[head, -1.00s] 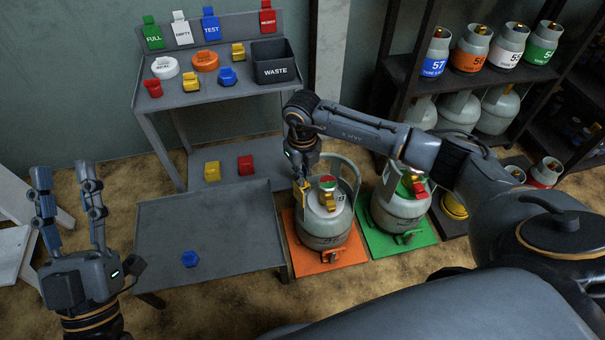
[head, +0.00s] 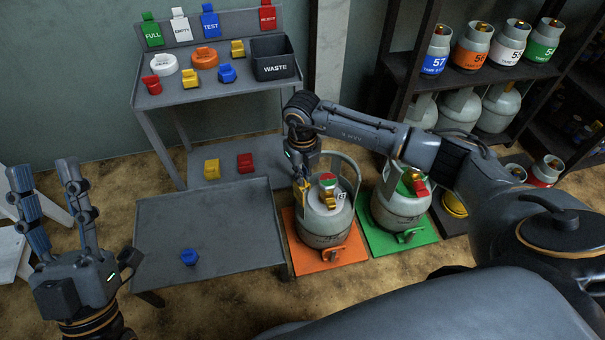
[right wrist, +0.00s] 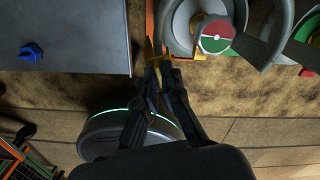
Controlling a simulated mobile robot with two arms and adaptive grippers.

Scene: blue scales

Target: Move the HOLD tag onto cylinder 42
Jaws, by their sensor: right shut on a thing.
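A grey gas cylinder (head: 325,228) stands upright on an orange plate (head: 341,263), with a red, white and green round disc (head: 327,180) and brass valve on top. A small label on its collar is too small to read, so I cannot confirm its number. My right gripper (head: 303,182) is at its left side, fingers pointing down, shut on a thin yellow tag (right wrist: 153,50). The tag's lettering is hidden. It is beside the cylinder's collar; I cannot tell whether they touch. My left gripper (head: 44,166) is open and empty at the far left, fingers up.
A second cylinder (head: 400,205) stands on a green plate (head: 383,241) to the right. A low grey table (head: 215,220) with a blue piece (head: 189,257) is at left. Behind are a workbench (head: 215,88) with a waste bin (head: 273,68) and a shelf (head: 399,68) of cylinders.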

